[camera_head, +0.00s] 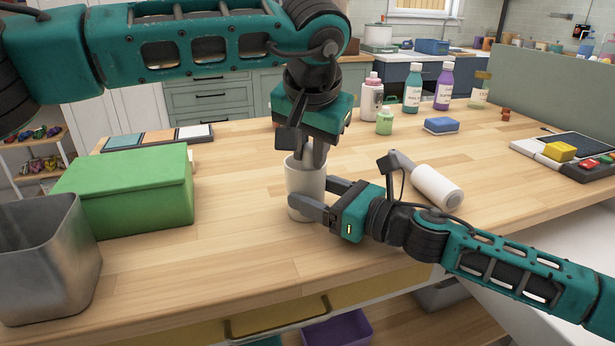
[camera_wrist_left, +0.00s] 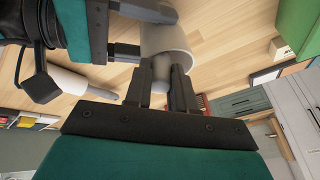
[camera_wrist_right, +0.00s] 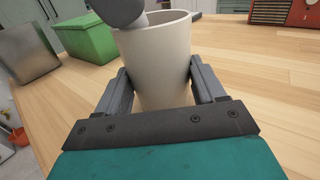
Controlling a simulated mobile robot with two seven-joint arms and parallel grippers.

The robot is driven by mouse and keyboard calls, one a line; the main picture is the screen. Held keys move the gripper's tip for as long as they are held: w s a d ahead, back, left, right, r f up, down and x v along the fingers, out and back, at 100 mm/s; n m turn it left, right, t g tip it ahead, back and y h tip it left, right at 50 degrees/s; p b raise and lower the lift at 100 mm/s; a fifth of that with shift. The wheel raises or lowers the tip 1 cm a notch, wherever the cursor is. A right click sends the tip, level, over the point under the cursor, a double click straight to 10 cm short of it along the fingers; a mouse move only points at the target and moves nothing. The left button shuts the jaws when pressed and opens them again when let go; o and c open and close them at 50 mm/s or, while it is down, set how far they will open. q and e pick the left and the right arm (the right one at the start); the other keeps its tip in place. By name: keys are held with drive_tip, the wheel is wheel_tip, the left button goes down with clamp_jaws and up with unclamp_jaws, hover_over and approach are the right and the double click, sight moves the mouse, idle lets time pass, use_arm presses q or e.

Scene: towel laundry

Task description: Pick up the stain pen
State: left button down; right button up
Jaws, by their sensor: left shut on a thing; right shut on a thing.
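A pale cup (camera_head: 300,178) stands on the wooden table (camera_head: 240,235). My right gripper (camera_head: 322,195) is shut around the cup's sides from the right; the right wrist view shows the cup (camera_wrist_right: 158,60) between both fingers. My left gripper (camera_head: 313,158) points down at the cup's mouth, its fingers close together. A grey rounded thing (camera_wrist_left: 176,76) shows at its fingertips in the left wrist view and over the cup's rim in the right wrist view (camera_wrist_right: 118,12). It looks like the stain pen, but most of it is hidden by the fingers and cup.
A white roller (camera_head: 437,187) lies just right of the cup, behind my right wrist. A green box (camera_head: 130,190) and a metal bin (camera_head: 45,260) stand at the left. Several bottles (camera_head: 412,90) and a blue sponge (camera_head: 441,125) are at the back.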

idle(0.3)
use_arm(q)
wheel_tip(320, 180, up, 18)
idle(0.4)
use_arm(e)
drive_tip(key=o, duration=1.2)
drive_tip(key=v, duration=1.1)
drive_tip(key=shift+s+d, duration=0.2)
drive_tip(key=shift+d, duration=0.1)
drive_tip(key=shift+s+d, duration=0.1)
drive_tip(key=shift+s, duration=0.05)
